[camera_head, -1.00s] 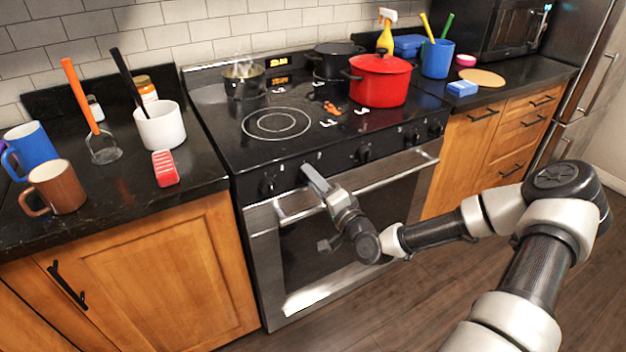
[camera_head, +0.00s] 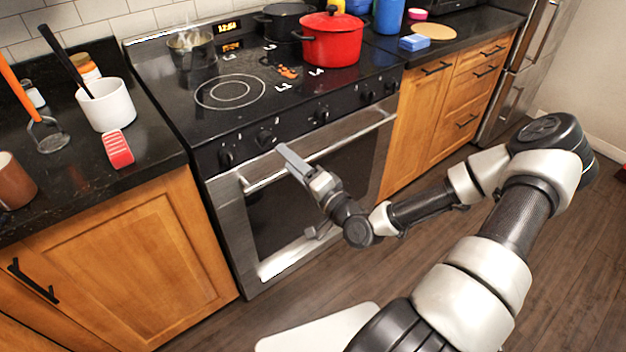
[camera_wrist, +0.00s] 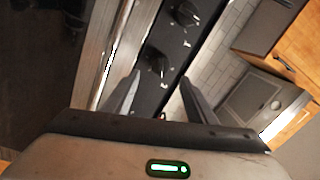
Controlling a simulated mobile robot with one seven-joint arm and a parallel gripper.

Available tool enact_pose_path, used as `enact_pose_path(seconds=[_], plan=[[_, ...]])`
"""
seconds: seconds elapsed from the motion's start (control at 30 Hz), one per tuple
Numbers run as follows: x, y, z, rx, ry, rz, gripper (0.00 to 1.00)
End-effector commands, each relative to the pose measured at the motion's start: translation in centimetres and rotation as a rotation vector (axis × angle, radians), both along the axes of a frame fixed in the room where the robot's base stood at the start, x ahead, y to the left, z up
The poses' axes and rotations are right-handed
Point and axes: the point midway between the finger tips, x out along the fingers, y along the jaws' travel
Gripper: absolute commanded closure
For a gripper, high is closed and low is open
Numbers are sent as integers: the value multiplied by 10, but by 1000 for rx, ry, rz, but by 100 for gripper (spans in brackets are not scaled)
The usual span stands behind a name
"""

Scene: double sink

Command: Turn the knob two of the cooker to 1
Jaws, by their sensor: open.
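The cooker (camera_head: 262,225) has a black front panel with a row of dark knobs. The second knob from the left (camera_head: 265,138) is in plain view in the head view; its setting is too small to read. My gripper (camera_head: 283,151) is in front of the panel, just below and right of that knob and apart from it. In the wrist view my gripper (camera_wrist: 160,77) has its two fingers spread, with nothing held. A dark knob (camera_wrist: 154,60) shows beyond and between the fingertips, and another knob (camera_wrist: 186,14) is farther up.
The oven door handle (camera_head: 330,150) runs below the knobs, close to my gripper. A red pot (camera_head: 331,42) and a steaming small pot (camera_head: 191,50) stand on the cooktop. A counter with a white crock (camera_head: 106,106) is at left.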

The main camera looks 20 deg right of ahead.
Motion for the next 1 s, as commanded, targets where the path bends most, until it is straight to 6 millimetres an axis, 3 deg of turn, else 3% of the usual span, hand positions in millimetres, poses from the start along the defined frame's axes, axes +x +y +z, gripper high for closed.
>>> enact_pose_path(seconds=[0.2,0.4,0.6,1.0], plan=[[-50,-19,-2,1,2,-4,48],[-79,-29,-4,0,1,-1,48],[-90,-33,-5,1,0,0,48],[-90,-32,-5,0,-1,0,48]])
